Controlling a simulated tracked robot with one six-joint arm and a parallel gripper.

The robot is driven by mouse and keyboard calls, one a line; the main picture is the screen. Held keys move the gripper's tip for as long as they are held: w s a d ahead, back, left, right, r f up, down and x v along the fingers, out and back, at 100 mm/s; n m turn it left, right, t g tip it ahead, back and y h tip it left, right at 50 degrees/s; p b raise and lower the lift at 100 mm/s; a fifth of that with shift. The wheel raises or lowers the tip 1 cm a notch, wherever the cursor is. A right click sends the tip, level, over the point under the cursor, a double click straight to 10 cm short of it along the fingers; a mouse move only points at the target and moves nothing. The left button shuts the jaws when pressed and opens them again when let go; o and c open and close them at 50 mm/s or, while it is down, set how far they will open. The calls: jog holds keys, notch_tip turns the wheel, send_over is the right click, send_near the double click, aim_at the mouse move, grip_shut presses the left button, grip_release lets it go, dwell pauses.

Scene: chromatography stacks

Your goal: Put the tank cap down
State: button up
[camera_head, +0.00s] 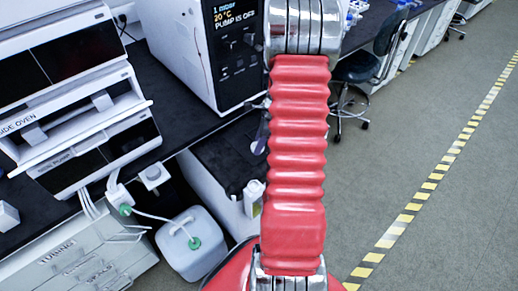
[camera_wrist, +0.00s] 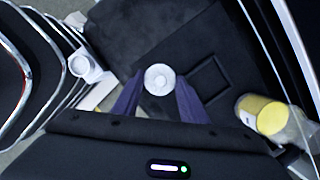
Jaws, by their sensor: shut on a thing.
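The tank cap (camera_wrist: 158,77) is a small round white piece with a paler knob at its centre, in the middle of the wrist view. My gripper (camera_wrist: 160,88) has two purple fingers, one on each side of the cap, and is shut on it. Below the cap is a dark, flat surface; I cannot tell how far below. In the head view my red arm sleeve hides most of the gripper and I cannot make out the cap. A white tank (camera_head: 190,252) with a green fitting and a tube stands low at the left.
In the wrist view, a container with a yellow top (camera_wrist: 262,113) is at the right and a white round fitting (camera_wrist: 84,66) at the left. A shallow rectangular outline (camera_wrist: 208,80) marks the dark surface. In the head view, stacked instruments (camera_head: 75,90) stand on the bench at left.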

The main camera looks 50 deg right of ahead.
jog(key=shift+f, duration=1.85)
jog(key=shift+f, duration=0.1)
jog(key=o, duration=0.7)
jog(key=shift+o, duration=0.2)
jog(key=v, duration=1.2)
jog(key=shift+a, duration=0.15)
